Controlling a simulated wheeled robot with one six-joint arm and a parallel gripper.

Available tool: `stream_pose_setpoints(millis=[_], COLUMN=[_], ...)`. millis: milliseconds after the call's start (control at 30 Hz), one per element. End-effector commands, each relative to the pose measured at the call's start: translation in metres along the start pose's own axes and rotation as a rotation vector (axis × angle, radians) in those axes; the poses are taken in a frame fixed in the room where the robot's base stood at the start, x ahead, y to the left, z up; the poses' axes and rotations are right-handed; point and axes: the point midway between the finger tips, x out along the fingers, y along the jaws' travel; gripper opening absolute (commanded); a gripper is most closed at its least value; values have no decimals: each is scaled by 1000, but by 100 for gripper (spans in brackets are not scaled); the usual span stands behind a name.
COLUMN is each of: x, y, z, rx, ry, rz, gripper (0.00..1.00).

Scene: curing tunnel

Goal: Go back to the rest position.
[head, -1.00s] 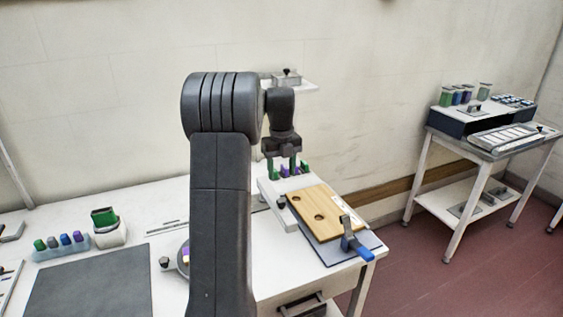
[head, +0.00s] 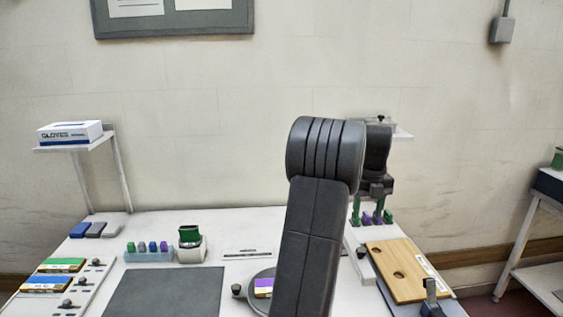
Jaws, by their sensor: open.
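My gripper (head: 368,206) is at the back right of the white bench (head: 232,234), pointing down. It is open. Its fingers are over or beside a row of small green and purple pieces (head: 388,216). I cannot tell whether the fingers touch any of them. My own dark arm stands in front and hides part of the bench and of a round dish (head: 262,284).
A wooden board with holes (head: 400,262) and a clamp (head: 431,297) lie right of the arm. A wall shelf holds a glove box (head: 70,131).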

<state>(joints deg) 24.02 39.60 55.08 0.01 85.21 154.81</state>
Motion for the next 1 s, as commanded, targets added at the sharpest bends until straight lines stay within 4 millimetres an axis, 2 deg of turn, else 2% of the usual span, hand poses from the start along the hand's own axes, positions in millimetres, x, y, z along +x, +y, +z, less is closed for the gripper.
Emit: stream_pose_setpoints(millis=[400, 600, 800, 1000], x=[78, 111, 128, 129], y=[0, 0, 0, 0], z=[-2, -1, -1, -2], rx=[0, 0, 0, -3], ry=[6, 4, 3, 1], rz=[3, 2, 1, 0], gripper=[51, 51, 51, 51])
